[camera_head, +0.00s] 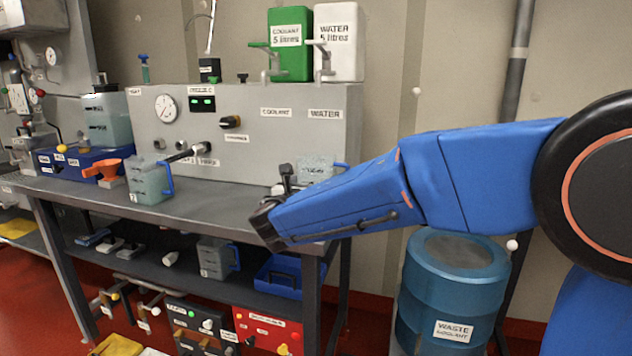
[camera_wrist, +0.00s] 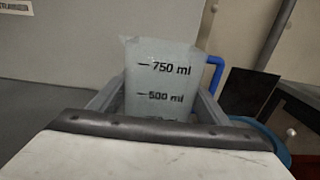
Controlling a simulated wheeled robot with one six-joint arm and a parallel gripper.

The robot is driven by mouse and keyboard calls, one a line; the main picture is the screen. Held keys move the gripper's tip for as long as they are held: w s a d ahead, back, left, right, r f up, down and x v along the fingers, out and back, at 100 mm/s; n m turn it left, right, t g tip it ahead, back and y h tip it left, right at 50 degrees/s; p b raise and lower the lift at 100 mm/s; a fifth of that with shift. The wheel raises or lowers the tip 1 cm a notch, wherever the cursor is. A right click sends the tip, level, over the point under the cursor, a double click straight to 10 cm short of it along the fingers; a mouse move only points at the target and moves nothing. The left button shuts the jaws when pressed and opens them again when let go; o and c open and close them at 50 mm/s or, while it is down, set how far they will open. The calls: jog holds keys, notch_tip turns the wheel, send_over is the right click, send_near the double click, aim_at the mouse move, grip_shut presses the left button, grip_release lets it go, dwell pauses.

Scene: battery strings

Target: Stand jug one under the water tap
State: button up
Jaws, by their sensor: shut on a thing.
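My gripper (camera_head: 288,178) is shut on a translucent grey jug (camera_head: 318,166) with a blue handle, at the right end of the bench below the WATER label. In the wrist view the jug (camera_wrist: 160,75) is upright between the fingers (camera_wrist: 157,105), with 750 ml and 500 ml marks facing me. Its number and base are hidden, so I cannot tell whether it touches the bench. The white water tank (camera_head: 345,45) stands on the panel, with its tap (camera_head: 322,58) at the front left, above the jug. A similar jug (camera_head: 148,182) stands left on the bench.
A green coolant tank (camera_head: 291,42) with a green tap stands beside the water tank. The grey panel (camera_head: 240,145) rises behind the jugs. Another jug (camera_head: 214,258) is on the lower shelf. A blue waste drum (camera_head: 455,280) stands right of the bench. The middle bench top (camera_head: 220,195) is clear.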

jog(key=shift+f, duration=0.1)
jog(key=o, duration=1.4)
jog(key=v, duration=1.2)
jog(key=shift+r, duration=0.2)
